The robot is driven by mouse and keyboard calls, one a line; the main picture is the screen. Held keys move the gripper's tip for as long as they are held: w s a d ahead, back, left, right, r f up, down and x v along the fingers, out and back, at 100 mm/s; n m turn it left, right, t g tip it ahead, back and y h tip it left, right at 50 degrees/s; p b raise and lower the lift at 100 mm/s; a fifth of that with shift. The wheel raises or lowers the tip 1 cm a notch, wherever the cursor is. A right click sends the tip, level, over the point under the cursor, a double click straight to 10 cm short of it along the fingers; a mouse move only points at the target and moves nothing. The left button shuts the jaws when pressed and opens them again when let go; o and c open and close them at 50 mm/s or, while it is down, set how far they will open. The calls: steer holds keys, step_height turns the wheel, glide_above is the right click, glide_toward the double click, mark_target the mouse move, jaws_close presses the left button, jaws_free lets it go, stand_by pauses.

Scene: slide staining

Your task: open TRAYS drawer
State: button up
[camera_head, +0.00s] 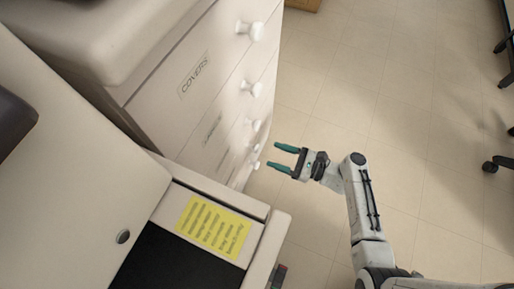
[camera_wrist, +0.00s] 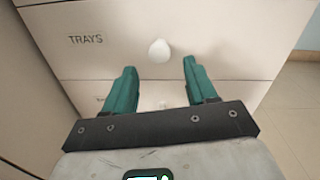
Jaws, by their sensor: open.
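The TRAYS drawer (camera_wrist: 110,55) has a pale front with a printed label and a round white knob (camera_wrist: 159,50). It appears shut, flush with the front around it. My gripper (camera_wrist: 160,66) is open and empty, its two green fingers pointing at the drawer front. In the wrist view the knob shows just beyond the fingertips, roughly centred between them; I cannot tell the exact gap. In the head view my gripper (camera_head: 274,156) is beside the lower knobs of the white cabinet. The TRAYS label cannot be read there.
The drawer labelled COVERS (camera_head: 195,75) is at the cabinet's top, with its own knob (camera_head: 251,30). Another knob (camera_wrist: 162,104) shows below TRAYS, between my fingers. A counter with a yellow note (camera_head: 213,226) is at lower left. Tiled floor (camera_head: 350,70) lies open to the right.

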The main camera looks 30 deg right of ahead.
mark_target(257, 149)
steer(key=b+x, duration=0.1)
steer(key=x, duration=0.6)
steer(key=shift+w+a+b, duration=0.1)
steer(key=shift+b, duration=0.3)
jaws_close()
